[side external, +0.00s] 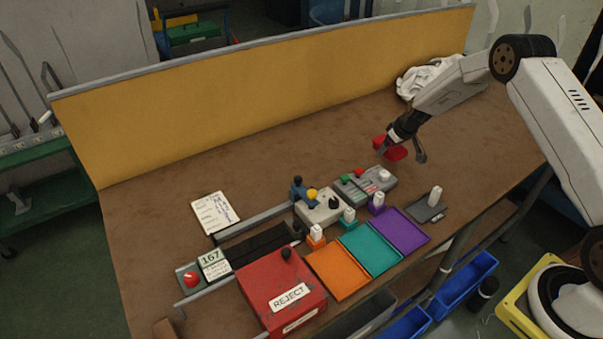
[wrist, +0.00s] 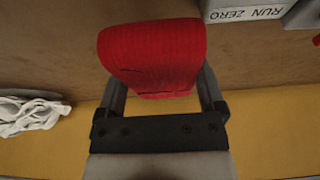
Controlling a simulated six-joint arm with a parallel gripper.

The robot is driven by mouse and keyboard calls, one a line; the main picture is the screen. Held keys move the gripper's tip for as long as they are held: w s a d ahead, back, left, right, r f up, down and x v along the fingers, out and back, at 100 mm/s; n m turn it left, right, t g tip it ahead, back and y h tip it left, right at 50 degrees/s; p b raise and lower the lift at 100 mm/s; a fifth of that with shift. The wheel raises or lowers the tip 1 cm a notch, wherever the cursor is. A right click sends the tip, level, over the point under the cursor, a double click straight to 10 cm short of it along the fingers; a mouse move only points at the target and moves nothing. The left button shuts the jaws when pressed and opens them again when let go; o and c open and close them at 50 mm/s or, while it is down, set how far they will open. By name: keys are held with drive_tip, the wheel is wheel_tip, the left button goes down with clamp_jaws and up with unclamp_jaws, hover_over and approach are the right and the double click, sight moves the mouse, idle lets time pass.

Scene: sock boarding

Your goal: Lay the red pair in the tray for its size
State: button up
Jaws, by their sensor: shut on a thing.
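The red pair (wrist: 153,55) is a folded red bundle held between the two fingers of my gripper (wrist: 163,92) in the wrist view. In the side external view, my gripper (side external: 402,150) is shut on the red pair (side external: 382,142) above the brown table, behind the grey control box. Three flat trays lie at the table's front edge: an orange tray (side external: 338,271), a teal tray (side external: 371,248) and a purple tray (side external: 400,230). Each has a small block with a white top behind it. I cannot read any size marks on them.
A red REJECT box (side external: 282,285) stands left of the orange tray. A grey control box (side external: 366,185) and a pale device with knobs (side external: 320,207) stand behind the trays. A white cloth heap (side external: 425,77) lies at the back right. The table's back left is mostly clear.

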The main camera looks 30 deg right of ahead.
sight(385, 162)
drive_tip(key=shift+w+d+f, duration=0.15)
drive_tip(key=shift+w+f, duration=0.35)
drive_tip(key=shift+f, duration=0.15)
drive_tip(key=shift+w+f, duration=0.15)
drive_tip(key=shift+f, duration=1.5)
drive_tip(key=shift+f, duration=0.1)
drive_tip(key=o, duration=1)
